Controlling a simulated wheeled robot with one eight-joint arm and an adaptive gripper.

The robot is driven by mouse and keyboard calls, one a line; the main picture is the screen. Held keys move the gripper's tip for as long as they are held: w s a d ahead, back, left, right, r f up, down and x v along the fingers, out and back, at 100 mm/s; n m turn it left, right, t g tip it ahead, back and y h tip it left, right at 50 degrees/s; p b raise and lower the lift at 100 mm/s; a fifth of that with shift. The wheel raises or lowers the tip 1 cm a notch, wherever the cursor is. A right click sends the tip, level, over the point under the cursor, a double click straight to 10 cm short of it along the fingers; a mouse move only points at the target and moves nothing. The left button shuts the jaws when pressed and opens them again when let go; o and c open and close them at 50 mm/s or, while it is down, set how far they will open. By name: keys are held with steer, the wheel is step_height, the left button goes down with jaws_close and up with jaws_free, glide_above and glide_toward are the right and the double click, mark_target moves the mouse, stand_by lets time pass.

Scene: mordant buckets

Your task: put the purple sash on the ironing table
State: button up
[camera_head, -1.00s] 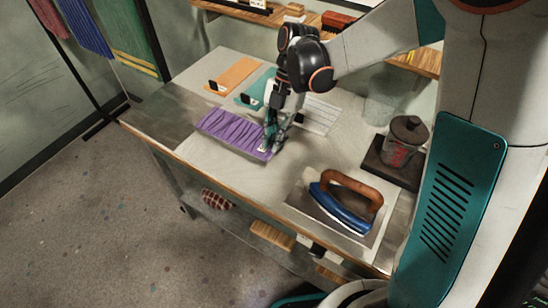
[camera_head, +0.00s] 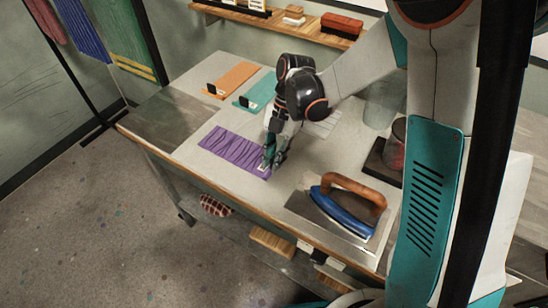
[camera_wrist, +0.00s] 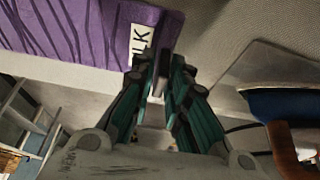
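The purple sash (camera_head: 234,151) lies flat on the pale top of the ironing table (camera_head: 215,183), near its front edge and left of the iron. In the wrist view the sash (camera_wrist: 75,32) has wavy dark lines and a white tag ending in "LK". My gripper (camera_head: 268,165) is low at the sash's right end. In the wrist view my gripper (camera_wrist: 160,72) has its fingers close together, with a small dark piece at the sash's tagged end between them. The fingertips hide part of this end.
An iron (camera_head: 345,207) stands on a plate to the right. A teal strip (camera_head: 260,90) and an orange strip (camera_head: 235,76) with black clips lie behind the sash. A dark-based jar (camera_head: 394,148) stands at the right. The table's left end (camera_head: 160,115) is bare.

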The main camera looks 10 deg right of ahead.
steer(key=o, duration=0.3)
steer(key=p+v, duration=0.4)
steer(key=v, duration=0.8)
steer(key=shift+s+d+r+m+t+h, duration=0.45)
steer(key=shift+s+d+r+m+t, duration=1.85)
steer(key=shift+m, duration=2.45)
steer(key=shift+s+d+r+m+t+h, duration=0.5)
steer(key=shift+s+d+r+m+t, duration=0.7)
steer(key=shift+s+m, duration=2.75)
steer(key=shift+s+d+r+m+t+h, duration=0.45)
steer(key=shift+s+d+r+m+t, duration=1.25)
steer(key=shift+m, duration=3.8)
steer(key=shift+s+d+f, duration=0.25)
steer(key=shift+s+d, duration=0.05)
steer(key=shift+d, duration=0.2)
